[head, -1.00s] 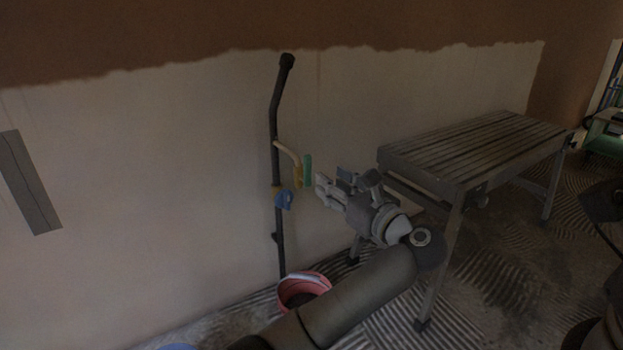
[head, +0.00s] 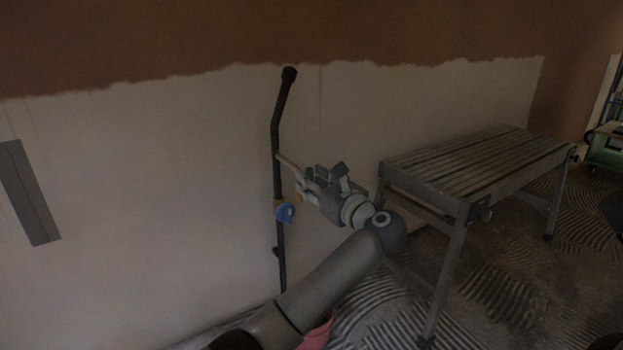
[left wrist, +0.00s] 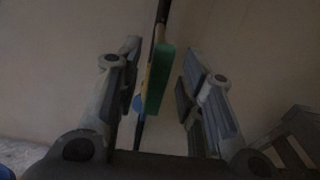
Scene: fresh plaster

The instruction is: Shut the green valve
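The green valve handle (left wrist: 159,80) stands upright between the two fingers of my left gripper (left wrist: 160,92) in the left wrist view. A gap shows on each side of it, so the gripper is open around it and not closed on it. In the head view my left gripper (head: 307,184) is at the end of the pale side branch of the dark standpipe (head: 277,140) and covers most of the valve. A blue valve (head: 286,212) sits lower on the pipe. My right gripper is not in view.
A slatted metal workbench (head: 460,165) stands right of my left arm. A red bucket (head: 318,336) is on the floor, partly behind the arm. A grey strip (head: 30,192) is on the wall at left.

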